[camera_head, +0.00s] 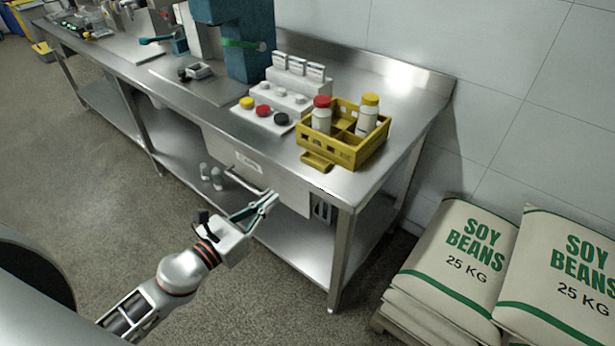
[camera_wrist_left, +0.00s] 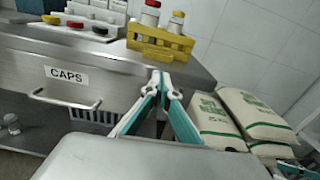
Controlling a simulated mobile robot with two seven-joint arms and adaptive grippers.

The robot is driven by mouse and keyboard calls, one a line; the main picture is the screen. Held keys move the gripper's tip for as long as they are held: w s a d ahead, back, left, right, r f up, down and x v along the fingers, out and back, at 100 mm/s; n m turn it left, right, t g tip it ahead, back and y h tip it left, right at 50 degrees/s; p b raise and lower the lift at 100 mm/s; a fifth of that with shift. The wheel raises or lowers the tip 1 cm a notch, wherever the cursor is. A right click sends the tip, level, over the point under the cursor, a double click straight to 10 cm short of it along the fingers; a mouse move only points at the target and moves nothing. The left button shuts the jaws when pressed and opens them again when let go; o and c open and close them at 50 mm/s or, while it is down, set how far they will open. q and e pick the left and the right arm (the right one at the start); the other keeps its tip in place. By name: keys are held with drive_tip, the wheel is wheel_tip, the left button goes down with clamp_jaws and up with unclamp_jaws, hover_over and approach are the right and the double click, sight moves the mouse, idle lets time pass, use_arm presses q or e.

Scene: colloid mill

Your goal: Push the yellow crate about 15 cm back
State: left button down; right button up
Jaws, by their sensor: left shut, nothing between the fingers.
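The yellow crate (camera_head: 346,155) stands on the right part of the steel table (camera_head: 395,140), near its front edge. It has compartments and holds a red-capped bottle (camera_head: 321,115) and a yellow-capped bottle (camera_head: 367,114). A yellow handle or tab sticks out at its front. The crate also shows in the left wrist view (camera_wrist_left: 160,42), above and beyond the fingertips. My left gripper (camera_head: 268,203) is shut and empty, in front of the table and below its top, apart from the crate. In the left wrist view its fingertips (camera_wrist_left: 161,77) meet.
A white stepped rack (camera_head: 278,97) and red, yellow and black caps (camera_head: 263,111) lie left of the crate. A drawer labelled CAPS (camera_wrist_left: 68,76) has a protruding handle. Behind the crate is bare tabletop up to the backsplash (camera_head: 385,75). Soy bean sacks (camera_head: 460,255) lie right.

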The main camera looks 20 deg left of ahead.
use_arm(q)
drive_tip(key=p, duration=0.3)
approach(320, 158)
drive_tip(key=x, duration=0.2)
drive_tip(key=shift+w+d+r, duration=0.15)
drive_tip(key=shift+w+r, duration=0.05)
drive_tip(key=shift+w, duration=0.05)
drive_tip(key=shift+w+d+f, duration=0.1)
drive_tip(key=shift+w+d, duration=0.1)
drive_tip(key=shift+w, duration=0.4)
drive_tip(key=b+x, duration=0.1)
drive_tip(key=x, duration=0.6)
drive_tip(key=shift+w+d, duration=0.1)
drive_tip(key=shift+w, duration=0.2)
drive_tip(key=shift+s+f, duration=0.1)
